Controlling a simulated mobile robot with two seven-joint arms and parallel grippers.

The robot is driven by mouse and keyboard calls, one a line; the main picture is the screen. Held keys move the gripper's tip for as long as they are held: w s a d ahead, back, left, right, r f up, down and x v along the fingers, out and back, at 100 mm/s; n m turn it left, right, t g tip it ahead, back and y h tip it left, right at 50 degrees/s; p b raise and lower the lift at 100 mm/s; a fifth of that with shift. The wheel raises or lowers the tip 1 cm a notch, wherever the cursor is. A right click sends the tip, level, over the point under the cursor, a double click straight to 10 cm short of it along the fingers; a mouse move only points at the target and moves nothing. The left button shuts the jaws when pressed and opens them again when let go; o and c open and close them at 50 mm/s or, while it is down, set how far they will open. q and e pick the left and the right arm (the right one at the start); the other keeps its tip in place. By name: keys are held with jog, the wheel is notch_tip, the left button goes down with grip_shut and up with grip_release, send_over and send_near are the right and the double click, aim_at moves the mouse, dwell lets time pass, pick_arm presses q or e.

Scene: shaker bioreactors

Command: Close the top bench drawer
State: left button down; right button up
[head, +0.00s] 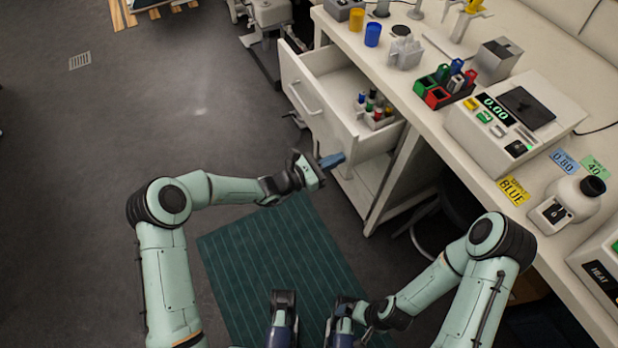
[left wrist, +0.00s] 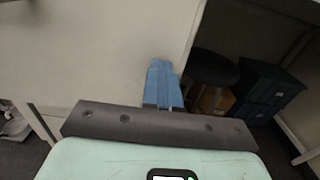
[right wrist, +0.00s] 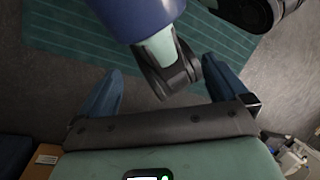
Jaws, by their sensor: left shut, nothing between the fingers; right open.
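The top bench drawer (head: 318,125) is pulled out from the white bench in the head view, with its bar handle (head: 303,97) on the front panel. Several small coloured vials in a rack (head: 376,112) stand inside it. My left gripper (head: 332,160) is shut and empty, just below the drawer front's near corner; I cannot tell whether it touches. In the left wrist view its blue fingers (left wrist: 162,84) are together before a pale panel. My right gripper (head: 345,335) is low near my base; in the right wrist view its blue fingers (right wrist: 165,90) are apart with nothing held.
The bench top (head: 440,105) carries a balance (head: 515,115), a red and green rack (head: 445,87), a yellow cup (head: 356,19) and a blue cup (head: 373,35). A green mat (head: 270,265) lies on the floor. The floor left of the drawer is clear.

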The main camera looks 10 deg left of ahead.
pick_arm(q)
jog(key=b, duration=0.3)
send_near(387, 136)
jog(key=shift+w+d+f, duration=0.15)
jog(key=shift+w+f, duration=0.15)
jog(key=shift+f, duration=0.45)
jog(key=b+x, duration=0.4)
jog(key=x, duration=0.5)
jog(key=shift+w+b, duration=0.2)
jog(key=shift+b, duration=0.15)
jog(key=shift+w+d+r+b, duration=0.15)
jog(key=shift+w+d+b, duration=0.15)
jog(key=shift+d, duration=0.1)
jog(key=shift+r, duration=0.3)
pick_arm(e)
jog(key=w+d+f+t+h, duration=0.1)
jog(key=w+d+f+t, duration=0.1)
jog(key=w+d+f, duration=0.3)
jog(key=w+f, duration=0.4)
jog(key=f, duration=0.1)
jog(key=shift+d+f+m+t+h, duration=0.25)
jog(key=shift+f+m+t+h, duration=0.15)
pick_arm(q)
jog(key=shift+d+r, duration=0.1)
jog(key=shift+r, duration=0.05)
